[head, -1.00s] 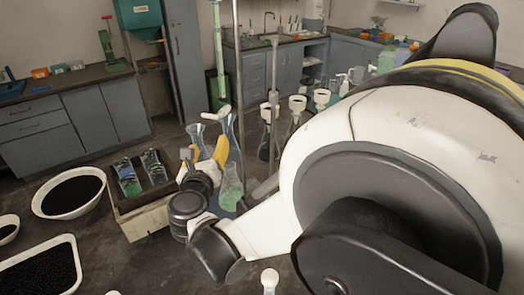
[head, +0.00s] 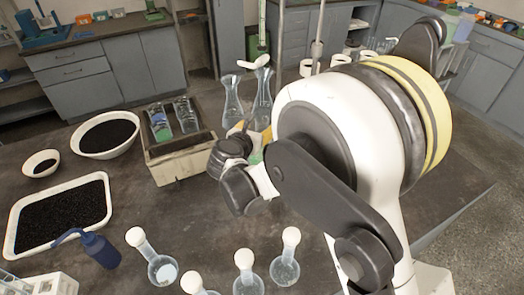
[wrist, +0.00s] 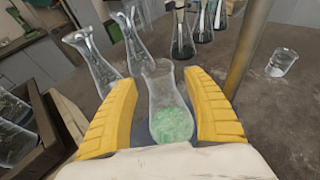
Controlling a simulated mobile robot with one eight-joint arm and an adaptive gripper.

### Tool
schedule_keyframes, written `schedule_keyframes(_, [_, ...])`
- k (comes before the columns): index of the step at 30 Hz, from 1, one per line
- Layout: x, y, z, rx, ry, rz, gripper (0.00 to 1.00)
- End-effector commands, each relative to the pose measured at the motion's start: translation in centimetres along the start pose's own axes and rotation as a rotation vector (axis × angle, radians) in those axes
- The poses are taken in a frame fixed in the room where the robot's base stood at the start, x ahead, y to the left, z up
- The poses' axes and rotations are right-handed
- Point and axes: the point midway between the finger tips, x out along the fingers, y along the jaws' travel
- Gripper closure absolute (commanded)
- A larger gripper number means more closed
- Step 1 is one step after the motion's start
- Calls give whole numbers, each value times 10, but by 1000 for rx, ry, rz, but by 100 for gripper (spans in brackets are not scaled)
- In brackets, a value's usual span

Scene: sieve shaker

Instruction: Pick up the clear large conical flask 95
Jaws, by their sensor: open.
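In the wrist view, a clear flask with green contents (wrist: 168,105) stands between the yellow fingers of my open gripper (wrist: 160,84). I cannot tell whether either finger touches it. Two clear, empty-looking conical flasks stand behind it, one at the left (wrist: 92,62) and one nearer the middle (wrist: 130,42). In the head view they show as a left flask (head: 232,103) and a right flask (head: 262,98), just beyond my gripper. No number is legible, so I cannot tell which is flask 95. In the head view my arm hides most of the green-filled flask.
A wooden crate (head: 178,171) with clear vessels stands left of the flasks. Darker conical flasks (wrist: 182,42) stand behind, beside an upright metal rod (wrist: 247,45). Round-bottom flasks (head: 163,269), a blue bottle (head: 101,250) and a tray of black grains (head: 106,205) are nearer.

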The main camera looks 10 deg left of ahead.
Motion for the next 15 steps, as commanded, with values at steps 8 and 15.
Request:
schedule_keyframes(8, [23,0,0,0,0,0,41])
schedule_keyframes(15, [22,0,0,0,-1,0,85])
